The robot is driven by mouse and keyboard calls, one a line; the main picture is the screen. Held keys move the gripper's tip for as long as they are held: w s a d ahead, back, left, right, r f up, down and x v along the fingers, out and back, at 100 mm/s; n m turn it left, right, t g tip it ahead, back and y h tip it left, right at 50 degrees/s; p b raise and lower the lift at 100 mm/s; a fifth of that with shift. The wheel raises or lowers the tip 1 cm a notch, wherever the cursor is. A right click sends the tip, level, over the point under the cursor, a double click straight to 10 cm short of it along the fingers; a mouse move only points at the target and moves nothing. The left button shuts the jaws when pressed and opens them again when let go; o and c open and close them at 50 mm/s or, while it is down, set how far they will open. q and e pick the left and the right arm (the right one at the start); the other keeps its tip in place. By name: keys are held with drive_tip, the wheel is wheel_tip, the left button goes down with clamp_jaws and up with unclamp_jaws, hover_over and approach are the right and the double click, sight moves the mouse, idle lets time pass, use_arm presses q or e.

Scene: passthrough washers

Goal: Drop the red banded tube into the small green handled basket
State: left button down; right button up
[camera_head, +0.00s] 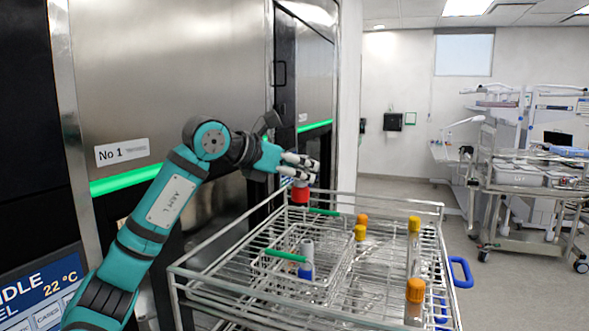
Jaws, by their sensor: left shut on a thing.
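My left gripper (303,167) is shut on the red banded tube (300,194). The tube hangs below the fingers, and its red part is what shows best; its upper part is hidden by the fingers. The small green handled basket (263,268) is a wire basket with two green handles, standing on the wire rack of a cart. The tube is above the basket's far end, near the far green handle (323,212). A grey tube with a blue band (306,262) stands inside the basket by the near handle. My right gripper is not in view.
The steel washer (150,60) stands at left. Another loaded cart (520,190) is far right.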

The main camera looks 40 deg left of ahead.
sight(299, 191)
use_arm(q)
drive_tip(key=f+b, duration=0.1)
drive_tip(key=f, duration=0.1)
drive_tip(key=shift+d+f+b, duration=0.35)
drive_tip(key=shift+d+b, duration=0.05)
drive_tip(key=shift+w+a+f+b, duration=0.15)
drive_tip(key=shift+a+f+b, duration=0.1)
drive_tip(key=shift+f, duration=0.1)
drive_tip(key=shift+w+a+f+b, duration=0.1)
drive_tip(key=shift+f+b, duration=0.15)
drive_tip(key=shift+f, duration=0.1)
drive_tip(key=shift+w+a+f+b, duration=0.2)
drive_tip(key=shift+a+f+b, duration=0.35)
drive_tip(key=shift+f, duration=0.2)
drive_tip(key=shift+s+d+r, duration=0.1)
drive_tip(key=shift+d+r, duration=0.05)
drive_tip(key=shift+s+d+r, duration=0.1)
drive_tip(key=shift+d, duration=0.05)
drive_tip(key=c, duration=1.3)
unclamp_jaws()
drive_tip(key=shift+d, duration=0.1)
drive_tip(key=shift+o, duration=1.3)
drive_tip(key=shift+s+a, duration=0.2)
drive_tip(key=v, duration=0.7)
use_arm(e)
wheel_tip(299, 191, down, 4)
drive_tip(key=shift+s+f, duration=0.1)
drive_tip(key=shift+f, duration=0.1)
use_arm(q)
drive_tip(key=shift+w, duration=0.1)
